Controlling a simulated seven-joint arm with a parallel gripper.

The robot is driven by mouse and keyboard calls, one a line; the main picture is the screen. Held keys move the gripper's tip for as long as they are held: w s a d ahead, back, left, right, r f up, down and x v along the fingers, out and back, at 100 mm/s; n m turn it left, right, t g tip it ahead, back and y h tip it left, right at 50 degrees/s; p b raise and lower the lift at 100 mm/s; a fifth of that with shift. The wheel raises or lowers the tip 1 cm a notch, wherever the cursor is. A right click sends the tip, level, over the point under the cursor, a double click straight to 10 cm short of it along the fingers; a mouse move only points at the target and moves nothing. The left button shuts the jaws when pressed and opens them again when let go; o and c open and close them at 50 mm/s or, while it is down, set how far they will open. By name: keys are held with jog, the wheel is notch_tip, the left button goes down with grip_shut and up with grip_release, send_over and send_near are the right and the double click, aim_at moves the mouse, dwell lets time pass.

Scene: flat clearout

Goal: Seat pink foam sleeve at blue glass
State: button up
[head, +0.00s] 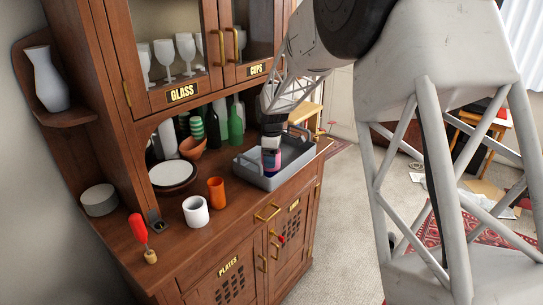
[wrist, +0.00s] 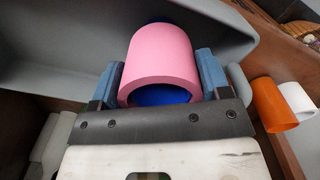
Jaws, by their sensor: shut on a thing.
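The pink foam sleeve (wrist: 160,65) is between my gripper's two blue fingers in the wrist view. My gripper (wrist: 160,85) is shut on it. The blue glass (wrist: 165,96) shows inside the sleeve's near opening, and a little blue also shows past its far end, so the sleeve is around the glass. How far the glass reaches through is hidden.
The grey tray (head: 262,183) stands at the right end of the wooden counter. An orange cup (head: 216,191) and a white cup (head: 195,211) stand left of it. Bottles (head: 235,128) and a brown bowl (head: 193,147) are behind. A red-handled tool (head: 138,228) stands far left.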

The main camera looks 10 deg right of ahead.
jog(key=shift+f, duration=1.25)
jog(key=o, duration=1)
jog(key=shift+r, duration=0.1)
notch_tip(320, 180, up, 8)
jog(key=shift+f, duration=0.15)
dwell(0.7)
